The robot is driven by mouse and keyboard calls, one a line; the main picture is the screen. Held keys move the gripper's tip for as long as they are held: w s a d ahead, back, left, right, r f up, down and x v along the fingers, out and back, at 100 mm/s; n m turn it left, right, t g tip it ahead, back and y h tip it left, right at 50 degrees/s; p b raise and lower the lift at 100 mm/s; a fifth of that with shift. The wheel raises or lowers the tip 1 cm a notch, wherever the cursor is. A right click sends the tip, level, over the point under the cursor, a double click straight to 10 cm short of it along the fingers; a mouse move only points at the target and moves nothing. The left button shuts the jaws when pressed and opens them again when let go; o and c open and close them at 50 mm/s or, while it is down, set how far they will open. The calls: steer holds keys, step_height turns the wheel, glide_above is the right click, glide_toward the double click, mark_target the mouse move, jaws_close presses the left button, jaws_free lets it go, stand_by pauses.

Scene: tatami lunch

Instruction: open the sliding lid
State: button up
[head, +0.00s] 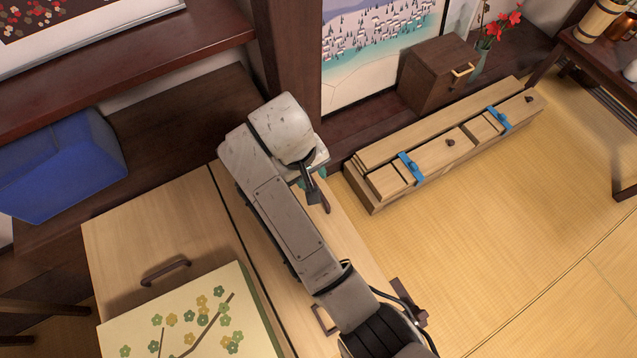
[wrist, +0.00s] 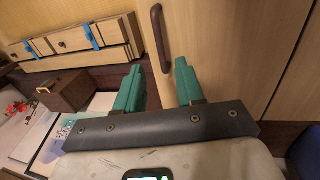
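A light wood chest (head: 140,225) has flat panels split by a dark seam, and dark bar handles. One brown handle (wrist: 160,38) stands on a panel just beyond my fingertips in the wrist view; its end also shows beside my gripper in the head view (head: 326,206). My gripper (wrist: 158,72) has two green fingers held apart, with nothing between them. The handle looks in line with the gap, and I see no contact. In the head view my arm hides part of the chest. I cannot tell for sure which panel is the sliding lid.
A printed floral board (head: 190,325) lies on the chest's near left part, below another handle (head: 166,272). A blue bin (head: 60,170) stands at left. A long wooden box (head: 450,145) with blue clips lies on the tatami, near a small brown box (head: 436,75). Open tatami lies right.

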steer(key=f, duration=0.4)
steer(key=d+f+b, duration=0.1)
steer(key=f, duration=0.1)
steer(key=shift+w+f, duration=0.3)
steer(key=shift+c, duration=0.4)
jaws_close()
